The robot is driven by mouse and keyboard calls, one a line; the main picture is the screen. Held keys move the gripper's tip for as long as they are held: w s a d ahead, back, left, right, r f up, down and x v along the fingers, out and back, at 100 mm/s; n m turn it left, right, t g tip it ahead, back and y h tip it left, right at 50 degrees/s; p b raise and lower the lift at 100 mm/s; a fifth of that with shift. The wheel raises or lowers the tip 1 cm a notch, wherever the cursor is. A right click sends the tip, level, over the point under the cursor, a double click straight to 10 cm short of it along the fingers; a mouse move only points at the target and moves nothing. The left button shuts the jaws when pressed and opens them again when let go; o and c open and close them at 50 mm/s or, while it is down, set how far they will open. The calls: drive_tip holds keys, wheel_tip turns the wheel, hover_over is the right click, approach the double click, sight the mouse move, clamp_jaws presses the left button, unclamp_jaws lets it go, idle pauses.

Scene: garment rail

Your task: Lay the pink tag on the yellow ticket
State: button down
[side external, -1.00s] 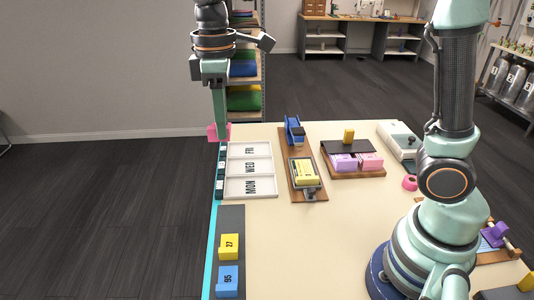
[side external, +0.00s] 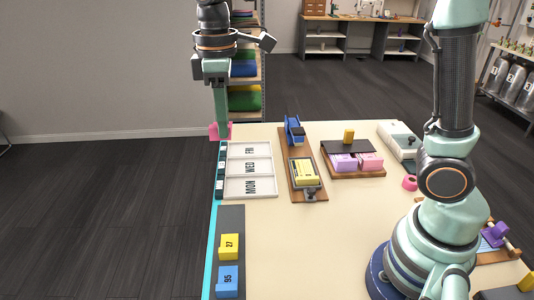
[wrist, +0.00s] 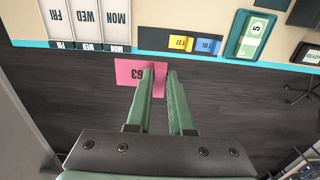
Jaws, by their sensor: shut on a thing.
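A pink tag (side external: 213,132) marked 63 is held between the fingers of my gripper (side external: 221,128), beyond the table's far-left corner. In the wrist view the pink tag (wrist: 127,75) sticks out to the left of my gripper (wrist: 161,70), over the dark floor past the cyan table edge. The yellow ticket (side external: 229,247), marked 27, lies on a dark strip at the table's front left. The yellow ticket also shows in the wrist view (wrist: 180,42), beside a blue ticket (wrist: 206,46). The tag is well apart from the yellow ticket, whose top is bare.
The blue ticket (side external: 228,281), marked 95, lies on the same strip. A white tray (side external: 233,172) with day-labelled compartments stands near my gripper. A wooden board (side external: 292,148) holds a box of yellow cards (side external: 305,172). The table's middle is clear.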

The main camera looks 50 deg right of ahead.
drive_tip(key=w+d+f, duration=0.1)
drive_tip(key=d+f, duration=0.3)
drive_tip(key=d, duration=0.3)
drive_tip(key=w+d+f, duration=0.1)
drive_tip(key=d+f, duration=0.2)
drive_tip(key=d, duration=0.4)
hover_over(307, 172)
wheel_tip(307, 172, down, 8)
drive_tip(key=shift+w+a+f, duration=0.1)
drive_tip(key=shift+f, duration=3.65)
drive_tip(key=shift+f, duration=0.3)
drive_tip(key=shift+c, duration=1.2)
unclamp_jaws()
drive_tip(key=shift+r, duration=2.55)
